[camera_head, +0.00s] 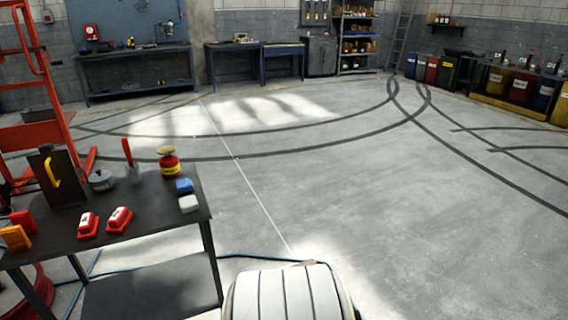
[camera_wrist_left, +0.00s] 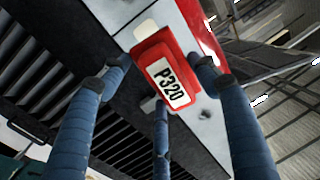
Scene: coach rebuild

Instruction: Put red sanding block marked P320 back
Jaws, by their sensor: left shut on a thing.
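The red sanding block marked P320 (camera_wrist_left: 168,75) shows in the left wrist view, its white label readable. My left gripper (camera_wrist_left: 162,82) has its blue fingers around the block and is shut on it. Behind the block are a white and red surface and a dark slatted panel. In the head view two red blocks with white labels, one on the left (camera_head: 88,225) and one on the right (camera_head: 119,220), lie on a dark table; their markings are too small to read. Neither gripper shows in the head view.
The dark table (camera_head: 150,233) also bears a red and yellow tin (camera_head: 169,163), a blue block (camera_head: 184,186), a white block (camera_head: 188,203) and an orange block (camera_head: 15,238). An orange frame (camera_head: 40,120) stands behind it. The floor to the right is clear.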

